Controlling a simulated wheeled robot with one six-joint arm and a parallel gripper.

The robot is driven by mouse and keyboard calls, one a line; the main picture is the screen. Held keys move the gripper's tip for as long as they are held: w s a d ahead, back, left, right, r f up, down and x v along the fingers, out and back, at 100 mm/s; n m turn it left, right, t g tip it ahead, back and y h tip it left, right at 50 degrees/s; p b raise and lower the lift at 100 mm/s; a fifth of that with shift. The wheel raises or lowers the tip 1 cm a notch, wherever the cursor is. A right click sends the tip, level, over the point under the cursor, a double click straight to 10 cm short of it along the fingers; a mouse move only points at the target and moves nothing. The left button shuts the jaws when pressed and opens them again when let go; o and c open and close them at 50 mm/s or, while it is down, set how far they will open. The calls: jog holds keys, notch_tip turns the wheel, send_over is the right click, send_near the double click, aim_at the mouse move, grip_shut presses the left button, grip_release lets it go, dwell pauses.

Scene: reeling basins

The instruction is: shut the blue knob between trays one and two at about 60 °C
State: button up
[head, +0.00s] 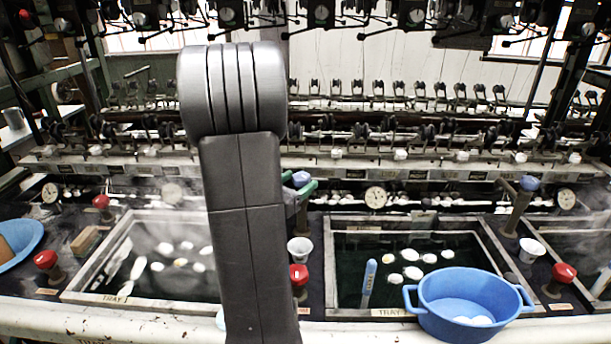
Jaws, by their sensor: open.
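A blue knob (301,179) tops a post between the left tray (88,256) and the right tray (487,241). My arm hides the knob's left surroundings and part of the left tray. A round dial (376,197) stands behind the right tray, its reading too small to tell. A blue thermometer-like stick (368,283) stands upright in the right tray; its scale is unreadable.
Red knobs (299,274) stand near the trays, with another blue knob (529,183) at right. A white cup (300,250) sits below the middle knob. A blue basin (465,290) overlaps the right tray's front corner. A pale rail (150,325) runs along the front.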

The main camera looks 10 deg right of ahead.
aim_at(308, 179)
jog(key=shift+x, duration=1.85)
jog(key=shift+c, duration=0.4)
jog(key=c, duration=0.9)
jog(key=shift+m+g+h, duration=0.4)
jog(key=shift+g, duration=0.1)
jog(key=m+g+h, duration=0.2)
jog(key=g, duration=0.1)
jog(key=shift+s, duration=0.15)
jog(key=m+g, duration=0.1)
jog(key=g, duration=0.1)
jog(key=m+g+h+p, duration=0.1)
jog(key=m+g, duration=0.1)
jog(key=m+g+h, duration=0.1)
jog(key=m+g, duration=0.1)
jog(key=g, duration=0.1)
jog(key=shift+s+d, duration=0.2)
jog(key=shift+s, duration=0.2)
jog(key=shift+g, duration=0.3)
